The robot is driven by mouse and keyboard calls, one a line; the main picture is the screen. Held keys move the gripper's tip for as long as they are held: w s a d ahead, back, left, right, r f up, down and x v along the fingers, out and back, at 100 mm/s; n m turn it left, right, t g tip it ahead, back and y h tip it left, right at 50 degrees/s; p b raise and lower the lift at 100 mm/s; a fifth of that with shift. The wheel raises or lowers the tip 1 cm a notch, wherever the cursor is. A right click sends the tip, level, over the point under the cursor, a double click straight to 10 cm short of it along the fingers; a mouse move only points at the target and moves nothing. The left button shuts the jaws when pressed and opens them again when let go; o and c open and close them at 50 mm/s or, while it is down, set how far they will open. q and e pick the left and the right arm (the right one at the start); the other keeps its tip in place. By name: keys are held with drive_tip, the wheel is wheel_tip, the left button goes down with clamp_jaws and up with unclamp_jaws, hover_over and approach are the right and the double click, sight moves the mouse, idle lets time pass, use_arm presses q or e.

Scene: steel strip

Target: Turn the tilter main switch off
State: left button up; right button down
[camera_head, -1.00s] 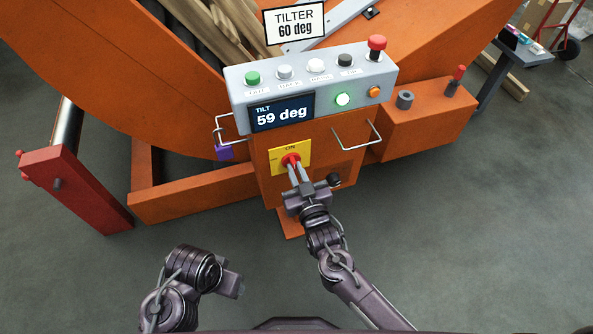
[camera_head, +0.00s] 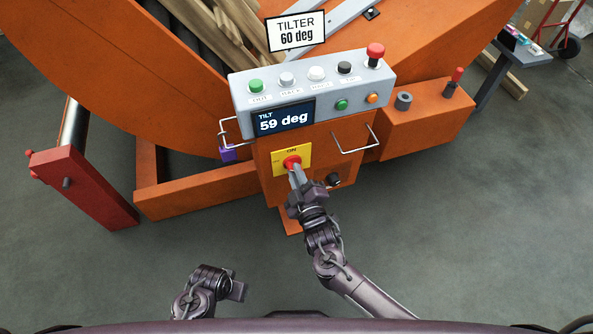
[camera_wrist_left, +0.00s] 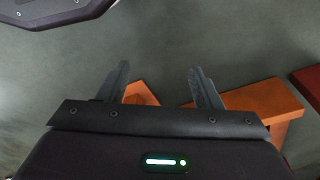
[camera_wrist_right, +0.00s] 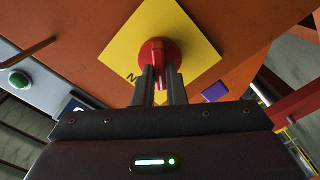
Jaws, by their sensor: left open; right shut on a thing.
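My right gripper (camera_head: 296,172) is shut on the knob. In the right wrist view the two fingers (camera_wrist_right: 160,78) flank the knob's grip (camera_wrist_right: 157,52), and the yellow plate looks tilted. The fingers hide part of the knob and the plate's lower part. My left gripper (camera_head: 239,291) is away from the switch, low in the head view. In the left wrist view its fingers (camera_wrist_left: 159,75) are apart and empty.
Above the switch is a grey control box (camera_head: 310,85) with several buttons, a 59 deg display (camera_head: 283,120) and a dark green lamp (camera_head: 341,105). Wire handles (camera_head: 355,146) stick out on both sides. A purple padlock-like piece (camera_head: 228,153) hangs left. Grey floor is clear in front.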

use_arm(q)
wheel_tip(320, 180, down, 6)
drive_tip(key=s+a+p, duration=0.1)
drive_tip(key=s+p, duration=0.1)
drive_tip(key=shift+a, duration=0.4)
use_arm(e)
drive_tip(key=shift+a+f+n, duration=0.1)
drive_tip(key=shift+n, duration=1.9)
drive_tip(key=shift+f+n, duration=0.1)
drive_tip(key=shift+n, duration=1.9)
use_arm(q)
drive_tip(key=shift+s, duration=0.2)
use_arm(e)
drive_tip(key=shift+s, duration=0.1)
drive_tip(key=c, duration=1.5)
unclamp_jaws()
use_arm(q)
drive_tip(key=shift+s+a+f+p, duration=0.3)
drive_tip(key=shift+s+f, duration=0.1)
drive_tip(key=shift+f, duration=0.15)
drive_tip(key=shift+s+a+f+p, duration=0.15)
drive_tip(key=shift+s+f+p, duration=0.15)
drive_tip(key=shift+s+f, duration=0.15)
use_arm(e)
drive_tip(key=v, duration=0.7)
drive_tip(key=shift+s, duration=0.35)
